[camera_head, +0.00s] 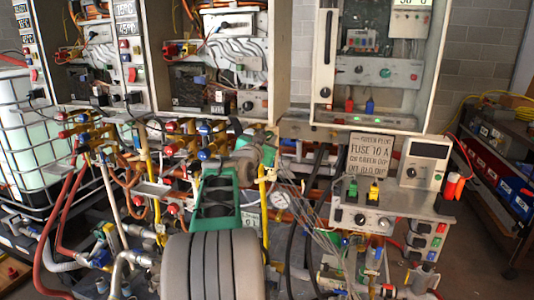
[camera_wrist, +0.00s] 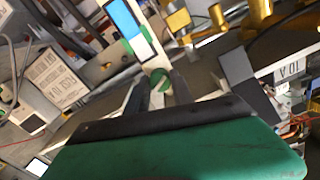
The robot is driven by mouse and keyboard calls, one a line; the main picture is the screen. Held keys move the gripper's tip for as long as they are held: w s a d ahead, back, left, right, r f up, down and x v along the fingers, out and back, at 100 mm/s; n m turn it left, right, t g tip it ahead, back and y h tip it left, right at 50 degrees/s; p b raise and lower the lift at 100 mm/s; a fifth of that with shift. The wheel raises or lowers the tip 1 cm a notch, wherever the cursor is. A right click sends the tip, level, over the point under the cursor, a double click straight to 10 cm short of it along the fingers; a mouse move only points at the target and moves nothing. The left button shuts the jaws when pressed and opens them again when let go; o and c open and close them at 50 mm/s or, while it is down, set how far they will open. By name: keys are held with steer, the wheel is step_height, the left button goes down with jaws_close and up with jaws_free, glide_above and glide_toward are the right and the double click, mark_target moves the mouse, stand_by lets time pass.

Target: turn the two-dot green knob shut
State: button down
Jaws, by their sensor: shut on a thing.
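In the wrist view a small round green knob (camera_wrist: 160,79) sits between the dark fingertips of my gripper (camera_wrist: 158,86), which is shut on it. A white and blue block lies just beyond the knob. I cannot make out any dots on the knob. In the head view my gripper (camera_head: 252,148) is at the pipework below the middle cabinet, at the far end of my green arm link. The arm and fingers hide most of the knob there, so its turn angle cannot be told.
Red, yellow and copper pipes with valves (camera_head: 85,135) crowd the left. A control box (camera_head: 372,215) with a placard (camera_head: 372,155) and a meter (camera_head: 424,160) stands at right. Hoses and thin wires hang close to the right of my gripper. Open floor shows at far right.

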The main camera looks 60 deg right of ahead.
steer(key=m+b, duration=0.1)
steer(key=b, duration=0.1)
steer(key=m+b, duration=0.2)
steer(key=shift+f+b, duration=0.35)
steer(key=shift+b, duration=0.05)
steer(key=shift+r+m+b, duration=0.25)
steer(key=shift+m+b, duration=0.55)
steer(key=shift+b, duration=0.2)
steer(key=shift+r, duration=0.1)
steer(key=c, duration=1.1)
jaws_free()
steer(key=s+a+b, duration=0.1)
steer(key=a, duration=0.6)
steer(key=shift+s+a, duration=0.15)
steer(key=shift+a, duration=0.25)
